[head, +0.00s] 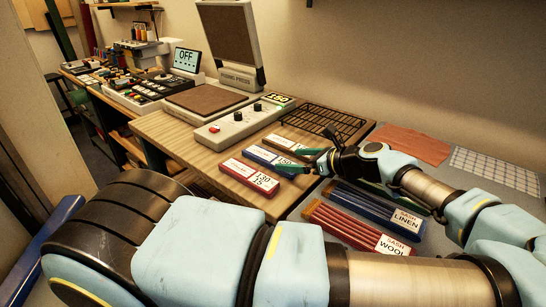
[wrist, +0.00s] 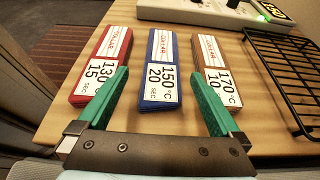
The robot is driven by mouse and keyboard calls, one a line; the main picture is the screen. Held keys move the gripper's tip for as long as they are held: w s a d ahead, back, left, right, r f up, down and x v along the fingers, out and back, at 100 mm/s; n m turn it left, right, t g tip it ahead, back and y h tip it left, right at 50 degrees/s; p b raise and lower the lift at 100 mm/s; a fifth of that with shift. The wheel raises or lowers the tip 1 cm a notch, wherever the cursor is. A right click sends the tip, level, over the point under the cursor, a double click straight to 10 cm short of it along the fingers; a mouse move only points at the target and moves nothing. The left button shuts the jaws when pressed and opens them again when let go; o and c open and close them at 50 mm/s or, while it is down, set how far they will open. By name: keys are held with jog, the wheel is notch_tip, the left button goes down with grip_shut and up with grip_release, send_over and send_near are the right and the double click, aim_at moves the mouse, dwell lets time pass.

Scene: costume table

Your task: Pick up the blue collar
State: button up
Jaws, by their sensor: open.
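The blue collar (wrist: 161,68) is a flat blue piece with a white label reading 150 °C, 20 sec. It lies on the wooden table between a red collar (wrist: 100,62) labelled 130, 15 and a brown collar (wrist: 219,75) labelled 170, 10. In the head view the blue collar (head: 270,160) lies in the middle of the row, its near end close to my gripper. My gripper (wrist: 163,100) is open and empty, its green fingers apart on either side of the blue collar's near part in the wrist view. Whether the fingers touch the table is unclear.
A black wire rack (head: 320,123) stands right of the collars. A control box (head: 238,122) and a fusing press (head: 232,75) are behind them. Red sash wool (head: 345,222) and blue sash linen (head: 375,203) strips lie on the grey surface at right.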

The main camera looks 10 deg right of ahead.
aim_at(271, 157)
jog(key=x, duration=0.2)
jog(key=shift+w+a, duration=0.2)
jog(key=shift+w, duration=0.05)
jog(key=p+x, duration=0.3)
jog(key=x, duration=0.1)
jog(key=shift+w+a+f, duration=0.1)
jog(key=shift+w, duration=0.2)
jog(key=shift+w+a+f, duration=0.15)
jog(key=shift+w+f, duration=0.05)
jog(key=shift+f, duration=0.05)
jog(key=c, duration=1.3)
jog(key=shift+r, duration=0.1)
